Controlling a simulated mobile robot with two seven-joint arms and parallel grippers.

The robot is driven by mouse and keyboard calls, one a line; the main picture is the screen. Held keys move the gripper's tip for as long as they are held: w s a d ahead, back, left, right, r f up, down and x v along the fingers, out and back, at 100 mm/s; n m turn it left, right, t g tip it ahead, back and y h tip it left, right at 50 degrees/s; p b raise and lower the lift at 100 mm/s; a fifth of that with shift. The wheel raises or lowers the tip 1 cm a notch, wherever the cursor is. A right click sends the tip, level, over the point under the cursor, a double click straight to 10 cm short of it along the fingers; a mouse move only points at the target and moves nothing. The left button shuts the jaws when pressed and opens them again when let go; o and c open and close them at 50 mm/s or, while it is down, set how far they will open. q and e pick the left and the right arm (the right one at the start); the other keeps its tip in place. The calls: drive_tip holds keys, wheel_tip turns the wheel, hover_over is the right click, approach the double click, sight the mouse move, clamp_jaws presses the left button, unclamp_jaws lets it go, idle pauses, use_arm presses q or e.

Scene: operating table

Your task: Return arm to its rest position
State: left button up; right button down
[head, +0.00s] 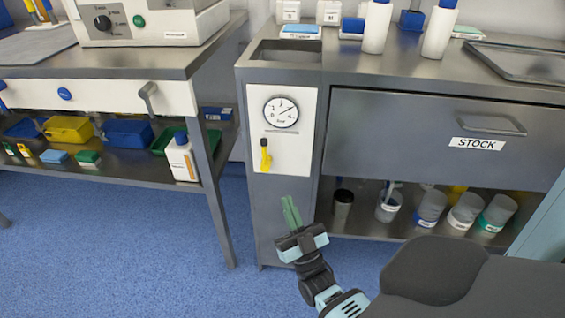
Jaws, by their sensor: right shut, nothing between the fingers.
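My right gripper (291,213) shows at the bottom middle of the head view, at the end of my right arm, which comes in from the lower right. Its green fingers are shut together, point up, and hold nothing. It is in front of the lower part of the grey cabinet (285,210), below the white panel with the yellow lever (265,156). I cannot tell whether the fingers touch the cabinet. My left gripper is not in view.
A steel counter (400,75) carries white bottles (375,28). A drawer marked STOCK (400,137) is below it, above a shelf with several beakers (467,211). At left stands a table (120,63) with a lower shelf of bins (127,131). Blue floor (120,240) is clear at lower left.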

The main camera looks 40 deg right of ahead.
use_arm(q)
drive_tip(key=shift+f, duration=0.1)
use_arm(e)
drive_tip(key=shift+v, duration=0.8)
drive_tip(key=shift+f, duration=0.1)
